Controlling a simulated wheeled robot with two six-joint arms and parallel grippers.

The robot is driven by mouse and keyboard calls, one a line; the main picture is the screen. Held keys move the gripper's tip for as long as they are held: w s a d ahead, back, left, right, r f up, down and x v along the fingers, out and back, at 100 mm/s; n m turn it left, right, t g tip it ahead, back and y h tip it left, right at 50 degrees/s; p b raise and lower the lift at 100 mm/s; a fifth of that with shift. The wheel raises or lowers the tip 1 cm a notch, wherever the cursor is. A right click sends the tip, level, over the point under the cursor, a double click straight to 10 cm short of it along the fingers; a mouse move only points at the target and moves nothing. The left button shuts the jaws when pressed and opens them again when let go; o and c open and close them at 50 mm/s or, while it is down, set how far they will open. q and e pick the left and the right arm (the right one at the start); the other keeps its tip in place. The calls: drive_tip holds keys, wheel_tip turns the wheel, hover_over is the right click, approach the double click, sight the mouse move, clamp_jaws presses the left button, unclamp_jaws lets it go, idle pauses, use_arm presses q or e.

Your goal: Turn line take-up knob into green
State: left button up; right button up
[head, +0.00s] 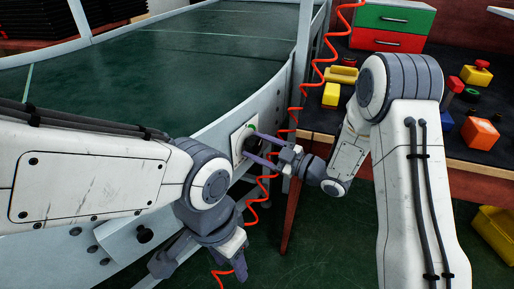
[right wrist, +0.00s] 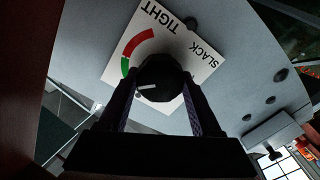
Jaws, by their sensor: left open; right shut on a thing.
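The black round take-up knob (right wrist: 166,74) sits on a white plate (right wrist: 203,63) lettered TIGHT and SLACK. A red arc (right wrist: 137,40) and a shorter green arc (right wrist: 125,66) are printed beside it. The knob's white mark (right wrist: 147,86) points left and slightly down, near the green arc's lower end; I cannot tell whether it lines up with green. My right gripper (right wrist: 165,98) is shut on the knob, one finger each side; in the head view it reaches the plate (head: 236,136) from the right. My left gripper (head: 201,266) is open and empty, below the conveyor's side.
The green conveyor (head: 190,50) curves behind the plate. A red coiled cable (head: 297,105) hangs close by my right gripper and runs down past my left one. A workbench (head: 400,140) at right holds coloured blocks and a green-and-red drawer unit (head: 390,28).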

idle(0.3)
drive_tip(key=o, duration=1.4)
drive_tip(key=shift+c, duration=0.2)
drive_tip(key=shift+d, duration=0.1)
drive_tip(key=p+v, duration=0.1)
drive_tip(key=v, duration=0.9)
drive_tip(key=shift+d+p, duration=0.15)
drive_tip(key=shift+p, duration=0.25)
drive_tip(key=shift+s+f, duration=0.1)
